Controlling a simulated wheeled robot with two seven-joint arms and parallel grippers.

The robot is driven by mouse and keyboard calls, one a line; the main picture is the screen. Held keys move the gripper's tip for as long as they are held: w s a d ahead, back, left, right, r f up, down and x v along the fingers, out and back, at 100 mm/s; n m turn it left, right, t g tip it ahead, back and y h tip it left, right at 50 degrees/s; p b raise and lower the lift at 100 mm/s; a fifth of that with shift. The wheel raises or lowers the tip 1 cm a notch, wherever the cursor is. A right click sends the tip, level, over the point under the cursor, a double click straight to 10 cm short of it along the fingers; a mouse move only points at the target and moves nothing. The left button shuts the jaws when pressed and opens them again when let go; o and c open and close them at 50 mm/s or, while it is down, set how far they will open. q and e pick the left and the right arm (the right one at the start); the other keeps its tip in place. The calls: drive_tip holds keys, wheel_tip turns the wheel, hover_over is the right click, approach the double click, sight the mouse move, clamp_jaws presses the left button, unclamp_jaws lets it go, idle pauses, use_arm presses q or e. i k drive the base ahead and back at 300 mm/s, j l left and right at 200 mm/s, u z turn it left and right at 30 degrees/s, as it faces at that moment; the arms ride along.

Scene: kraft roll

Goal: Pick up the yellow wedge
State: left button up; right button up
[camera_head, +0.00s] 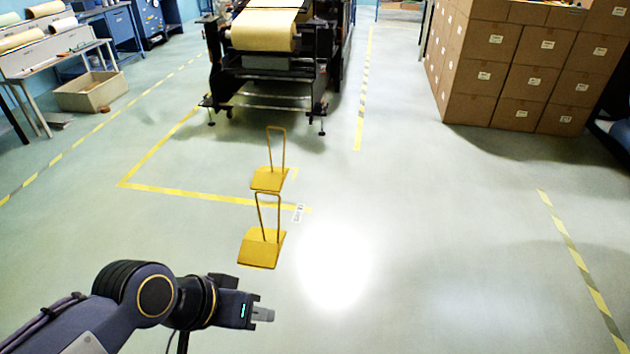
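Two yellow wedges with tall loop handles stand upright on the floor near the middle of the head view. The nearer yellow wedge (261,249) is larger in the picture. The farther yellow wedge (269,179) is behind it, and the nearer one's handle overlaps its lower edge in the picture. My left gripper (264,314) comes in from the lower left and points right. It shows below the nearer wedge in the picture, apart from it, and nothing shows in it. Its fingers are small and seen side-on, so their opening is unclear. My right gripper is out of view.
A dark machine with a kraft roll (264,30) stands behind the wedges. Stacked cardboard boxes (520,75) are at the back right. A table (60,55) and an open bin (91,91) are at the left. The floor on the right is clear, with a bright glare patch.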

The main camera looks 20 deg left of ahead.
sight(261, 247)
drive_tip(key=i+u, duration=0.15)
drive_tip(key=i, duration=0.35)
drive_tip(key=i+l+u, duration=0.15)
drive_tip(key=i, duration=0.3)
drive_tip(key=i+l+u, duration=0.1)
drive_tip(key=i, duration=0.4)
drive_tip(key=i+u, duration=0.3)
drive_tip(key=u, duration=0.15)
drive_tip(key=i+u, duration=0.25)
drive_tip(key=u, duration=0.2)
drive_tip(key=i+l+u, duration=0.25)
drive_tip(key=u, duration=0.2)
drive_tip(key=i+l+u, duration=0.2)
drive_tip(key=u, duration=0.25)
drive_tip(key=i+l+u, duration=0.45)
drive_tip(key=u, duration=0.3)
drive_tip(key=i+l+u, duration=0.15)
drive_tip(key=l+u, duration=0.2)
drive_tip(key=l, duration=0.15)
